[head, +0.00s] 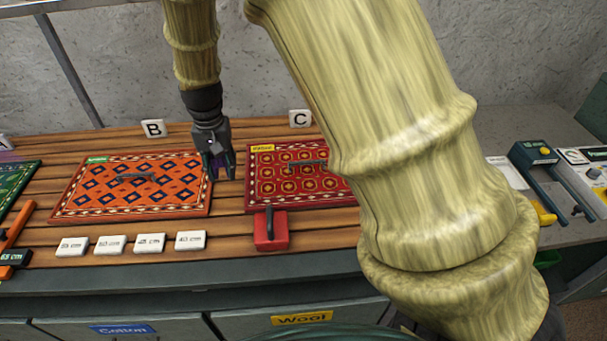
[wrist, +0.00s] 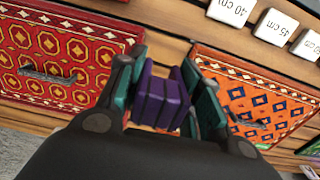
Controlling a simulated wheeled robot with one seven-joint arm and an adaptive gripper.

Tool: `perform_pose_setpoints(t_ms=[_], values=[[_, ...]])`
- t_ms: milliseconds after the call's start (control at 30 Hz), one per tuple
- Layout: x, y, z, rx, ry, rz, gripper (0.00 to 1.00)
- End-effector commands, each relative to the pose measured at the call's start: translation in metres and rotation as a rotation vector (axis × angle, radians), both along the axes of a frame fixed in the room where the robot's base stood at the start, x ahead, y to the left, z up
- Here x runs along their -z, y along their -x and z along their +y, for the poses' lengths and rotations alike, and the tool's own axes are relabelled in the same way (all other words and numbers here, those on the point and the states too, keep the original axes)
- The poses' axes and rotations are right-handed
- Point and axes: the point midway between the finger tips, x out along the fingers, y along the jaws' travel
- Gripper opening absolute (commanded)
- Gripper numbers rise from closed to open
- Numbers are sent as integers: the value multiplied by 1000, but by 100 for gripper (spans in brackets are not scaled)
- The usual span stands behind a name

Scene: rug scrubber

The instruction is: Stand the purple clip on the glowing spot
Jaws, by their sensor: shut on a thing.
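My gripper (head: 219,168) is shut on the purple clip (wrist: 161,98), a ribbed block that shows between the teal finger pads in the wrist view. In the head view the gripper points down over the gap between the orange rug and the red rug, and the clip is mostly hidden by the fingers. The clip looks clear of the table, but its exact height cannot be told. No glowing spot shows clearly; a faint purplish patch (head: 9,156) lies at the far left edge of the head view, above the green rug.
The orange rug (head: 82,200) lies by sign B (head: 153,128), the red rug (head: 262,195) by sign C (head: 300,118). A red block with a handle (head: 270,236) and several white cm tags (head: 150,243) stand in front. A green rug (head: 14,182) and orange tool (head: 17,228) are left.

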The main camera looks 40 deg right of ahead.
Motion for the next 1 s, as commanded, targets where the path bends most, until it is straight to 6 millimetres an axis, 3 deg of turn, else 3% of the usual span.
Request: perform_pose_setpoints(t_ms=[33,133,567,1000], values=[[15,0,0,-1,-1,1,21],[28,0,1,-1,0,0,21],[42,0,0,0,0,2,21],[92,1,-1,1,0,2,21]])
